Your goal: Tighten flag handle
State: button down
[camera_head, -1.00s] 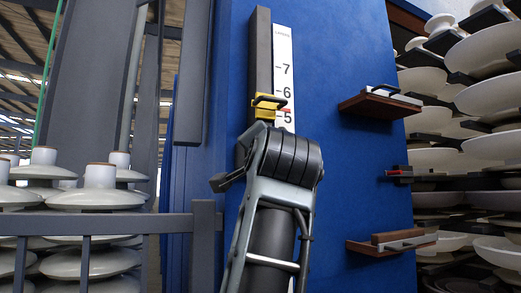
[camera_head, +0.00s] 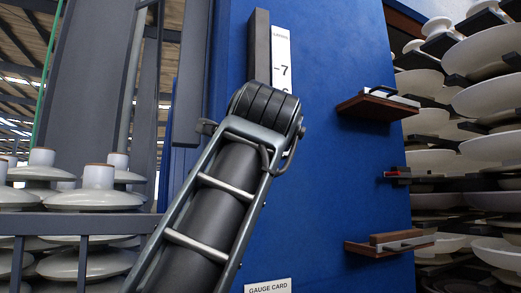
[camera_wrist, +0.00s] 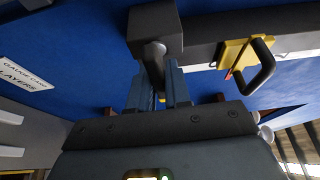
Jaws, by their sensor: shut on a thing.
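In the wrist view my gripper (camera_wrist: 160,84) has its two blue-grey fingers closed around a dark grey handle or stem (camera_wrist: 154,55). That stem projects from a dark block (camera_wrist: 155,27) at the end of the dark rail (camera_wrist: 205,32). On the same rail, to the right, sits a yellow flag (camera_wrist: 234,53) with a red pointer and a black loop handle (camera_wrist: 266,66); my fingers are apart from it. In the head view my arm hides the gripper, the flag and the lower rail. The rail's top (camera_head: 260,45) and number scale (camera_head: 281,60) show above the arm.
The rail is on a blue panel (camera_head: 345,170). Small shelves (camera_head: 378,106) and (camera_head: 385,249) jut from its right side, with a small red-and-dark fitting (camera_head: 398,174) between them. White disc stacks stand right (camera_head: 490,55) and left (camera_head: 98,200), behind a grey rail (camera_head: 75,224).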

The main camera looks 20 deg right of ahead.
jog(key=shift+f+m, duration=0.1)
jog(key=shift+m, duration=0.2)
jog(key=c, duration=1.2)
grip_release()
jog(key=shift+o, duration=0.2)
